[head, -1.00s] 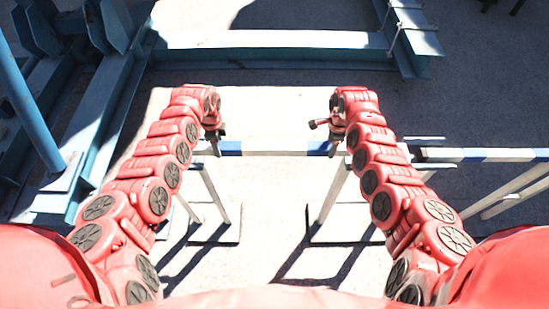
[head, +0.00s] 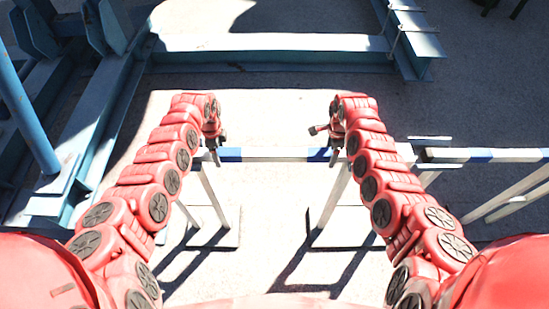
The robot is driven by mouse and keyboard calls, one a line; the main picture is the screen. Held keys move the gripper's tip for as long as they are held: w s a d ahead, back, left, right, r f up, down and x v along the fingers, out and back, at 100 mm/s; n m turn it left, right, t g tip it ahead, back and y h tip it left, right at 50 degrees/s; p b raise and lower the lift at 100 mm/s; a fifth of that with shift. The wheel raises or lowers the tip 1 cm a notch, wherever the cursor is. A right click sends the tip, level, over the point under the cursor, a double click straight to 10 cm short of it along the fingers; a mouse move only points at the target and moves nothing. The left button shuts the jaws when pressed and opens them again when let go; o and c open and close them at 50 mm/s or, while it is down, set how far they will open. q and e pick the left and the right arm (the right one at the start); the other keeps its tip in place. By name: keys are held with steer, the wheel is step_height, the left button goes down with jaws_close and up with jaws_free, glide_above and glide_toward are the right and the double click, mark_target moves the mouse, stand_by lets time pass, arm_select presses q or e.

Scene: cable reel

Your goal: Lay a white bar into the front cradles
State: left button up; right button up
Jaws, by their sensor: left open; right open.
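A white bar (head: 275,154) with blue bands lies level across two thin-legged stands in front of me. My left gripper (head: 215,155) is at the bar's left part, its fingers pointing down at the bar. My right gripper (head: 334,156) is at the bar's blue band on the right, also pointing down. Both are open; whether their fingers straddle the bar is too small to tell. A second white and blue bar (head: 510,155) lies to the right. The front cradles cannot be made out clearly; a blue steel frame (head: 270,55) stands beyond.
Stand legs (head: 330,205) with flat feet stand below the bar. A blue post (head: 30,115) and blue beams are at the left. A blue beam (head: 405,40) runs at the far right. Bare ground lies between the stands and the frame.

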steer(key=shift+r, duration=0.1)
arm_select(q)
step_height(320, 180, up, 12)
arm_select(e)
step_height(320, 180, up, 12)
stand_by(0.8)
stand_by(0.4)
